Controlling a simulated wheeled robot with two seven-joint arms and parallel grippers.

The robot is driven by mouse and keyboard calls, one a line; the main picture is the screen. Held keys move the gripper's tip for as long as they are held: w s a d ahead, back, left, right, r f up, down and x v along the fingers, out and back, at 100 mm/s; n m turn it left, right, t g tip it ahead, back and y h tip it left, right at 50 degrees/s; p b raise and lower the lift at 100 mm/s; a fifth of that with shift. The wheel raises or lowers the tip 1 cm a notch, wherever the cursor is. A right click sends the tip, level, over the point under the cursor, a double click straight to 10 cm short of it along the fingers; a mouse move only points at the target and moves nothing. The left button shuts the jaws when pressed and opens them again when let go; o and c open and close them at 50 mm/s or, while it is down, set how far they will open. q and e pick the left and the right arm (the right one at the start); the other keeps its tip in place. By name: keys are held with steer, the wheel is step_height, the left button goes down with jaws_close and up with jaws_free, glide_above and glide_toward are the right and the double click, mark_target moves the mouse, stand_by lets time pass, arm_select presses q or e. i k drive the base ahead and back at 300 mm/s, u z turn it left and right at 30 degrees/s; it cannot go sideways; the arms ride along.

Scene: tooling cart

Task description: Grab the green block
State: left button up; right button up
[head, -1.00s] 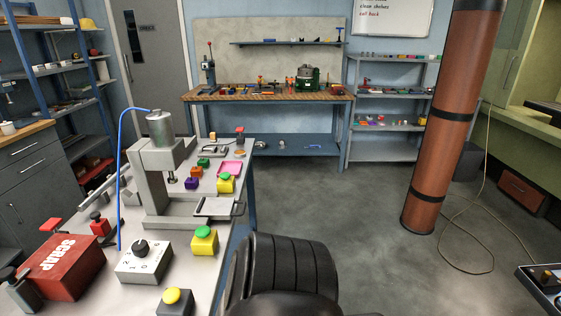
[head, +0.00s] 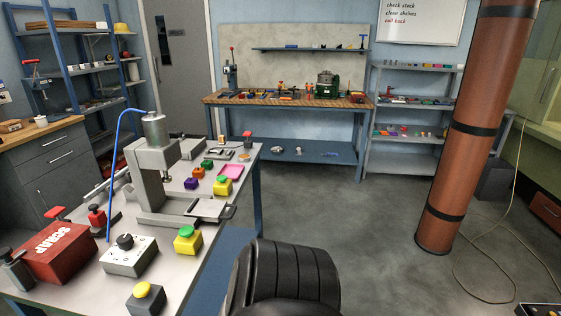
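A small green block (head: 207,165) sits on the grey worktable (head: 180,279) at the left, behind the grey press. An orange block (head: 198,172) and a purple block (head: 191,183) stand close in front of it. A pink tray (head: 231,172) lies to its right. Neither of my grippers shows in the head view, so their state cannot be seen.
The press (head: 153,160) stands on the table's near side of the blocks. Button boxes (head: 188,240), a dial box (head: 128,256) and a red scrap bin (head: 57,253) fill the front. A brown pillar (head: 470,130) stands right; grey floor (head: 385,235) is open between.

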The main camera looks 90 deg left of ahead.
mark_target(208, 166)
steer(key=u, duration=1.95)
steer(key=i, duration=3.35)
steer(key=z, duration=1)
steer(key=i, duration=0.35)
steer(key=u, duration=3.4)
